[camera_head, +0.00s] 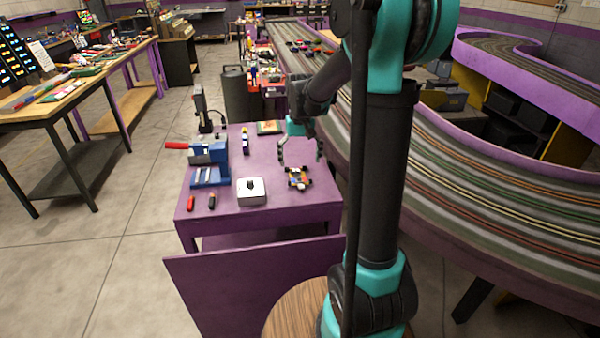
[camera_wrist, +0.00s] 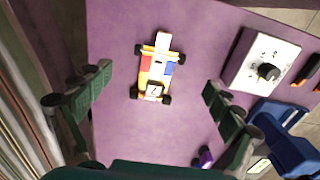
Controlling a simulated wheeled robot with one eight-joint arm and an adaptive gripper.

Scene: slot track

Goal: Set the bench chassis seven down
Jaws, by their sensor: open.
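The bench chassis seven (camera_head: 298,177), a small car frame with a yellow, white, red and blue body and black wheels, rests on the purple bench top (camera_head: 270,200). It also shows in the wrist view (camera_wrist: 157,68), lying flat with its number plate near one end. My gripper (camera_head: 300,152) is open above and just behind the chassis in the head view. In the wrist view its green-padded fingers (camera_wrist: 158,100) stand wide apart on either side, and none touches the chassis.
A white box with a black knob (camera_head: 252,190) stands left of the chassis. A blue vise (camera_head: 209,160) with a red handle and two small tools (camera_head: 201,203) are farther left. The slot track (camera_head: 480,190) runs along the right.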

